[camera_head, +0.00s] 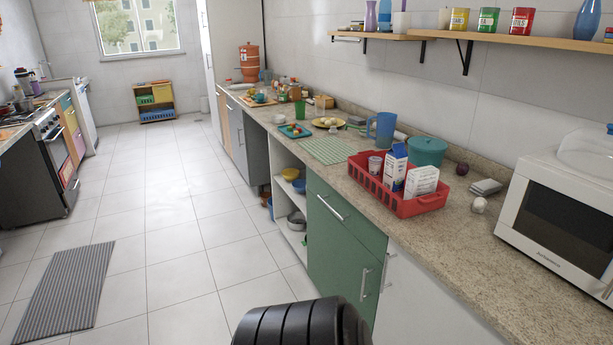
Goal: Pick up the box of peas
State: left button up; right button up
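I cannot pick out a box clearly marked as peas. A red slotted basket (408,207) stands on the speckled counter at right of centre. In it are a blue and white carton (395,167), a white packet or box (421,182) with print too small to read, and a small cup-like container (375,165). Neither gripper is in view. A black ribbed part, likely of my own body, shows at the bottom centre, in front of the counter cabinets.
A teal pot (428,151) and blue pitcher (382,131) stand behind the basket.

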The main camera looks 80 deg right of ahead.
aim_at(421, 181)
jog(key=z, duration=3.5)
jog(key=i+j+z, duration=0.15)
jog(key=i, duration=0.15)
jog(key=i+j+z, duration=0.1)
jog(key=i, duration=0.2)
